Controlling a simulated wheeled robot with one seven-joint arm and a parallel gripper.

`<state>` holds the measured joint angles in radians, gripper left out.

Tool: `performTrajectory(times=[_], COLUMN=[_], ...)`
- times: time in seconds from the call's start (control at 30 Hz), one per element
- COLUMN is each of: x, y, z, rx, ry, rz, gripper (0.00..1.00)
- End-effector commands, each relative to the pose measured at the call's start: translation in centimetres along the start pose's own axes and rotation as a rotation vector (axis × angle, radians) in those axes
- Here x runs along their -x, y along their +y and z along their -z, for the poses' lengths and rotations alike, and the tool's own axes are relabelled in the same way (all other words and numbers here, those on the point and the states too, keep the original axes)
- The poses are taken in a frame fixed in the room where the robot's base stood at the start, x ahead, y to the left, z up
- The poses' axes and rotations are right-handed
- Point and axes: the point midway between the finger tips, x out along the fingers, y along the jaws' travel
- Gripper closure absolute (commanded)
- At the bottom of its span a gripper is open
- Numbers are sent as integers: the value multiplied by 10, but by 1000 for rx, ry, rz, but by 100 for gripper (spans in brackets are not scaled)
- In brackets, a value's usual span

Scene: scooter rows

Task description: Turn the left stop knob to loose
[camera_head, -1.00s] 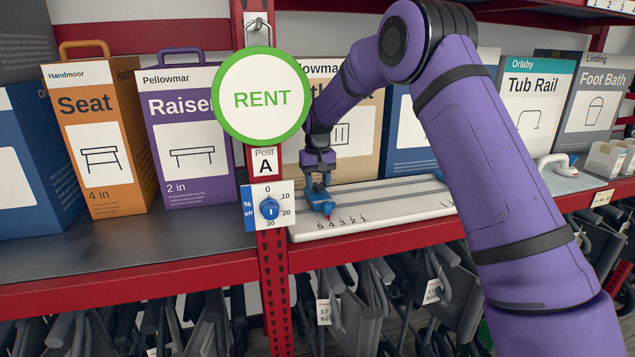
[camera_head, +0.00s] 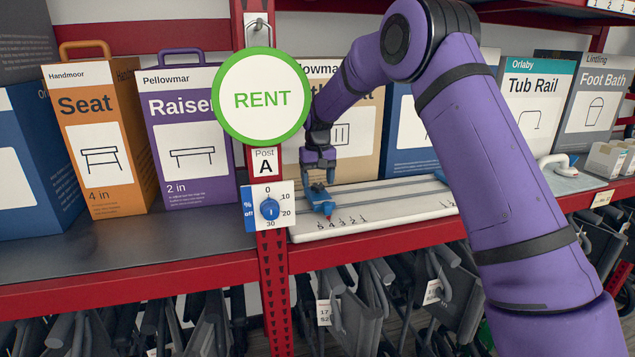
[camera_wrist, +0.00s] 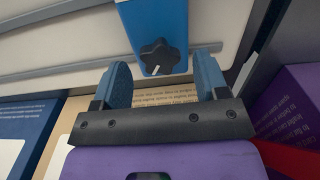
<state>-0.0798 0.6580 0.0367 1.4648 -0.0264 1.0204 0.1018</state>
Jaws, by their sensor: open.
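The left stop is a blue block (camera_head: 319,201) at the left end of the white railed board, with a red pointer by the printed numbers. My gripper (camera_wrist: 162,70) is open, with one blue finger on each side of the knob and gaps between. In the head view my gripper (camera_head: 319,178) is just above and behind the blue block. The knob is not distinguishable in the head view. Any lettering by it cannot be read.
The white board (camera_head: 400,206) lies on the red-edged shelf. A red post with a blue dial (camera_head: 270,209) and a round RENT sign (camera_head: 262,96) stands to the left. Boxes, including the Raiser box (camera_head: 185,130) and Tub Rail box (camera_head: 532,105), line the back.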

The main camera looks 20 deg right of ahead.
Motion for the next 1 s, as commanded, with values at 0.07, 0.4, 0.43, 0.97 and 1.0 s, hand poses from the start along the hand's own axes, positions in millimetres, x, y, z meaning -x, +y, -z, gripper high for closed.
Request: performTrajectory(times=[0.07, 0.4, 0.43, 0.97, 1.0], x=[14, 75, 79, 98, 99], y=[0, 0, 0, 0, 0], z=[1, 1, 1, 0, 0], rx=[0, 0, 0, 0, 0], ry=[6, 6, 5, 3, 3], rz=[1, 1, 1, 0, 0], gripper=[33, 33, 33, 33, 33])
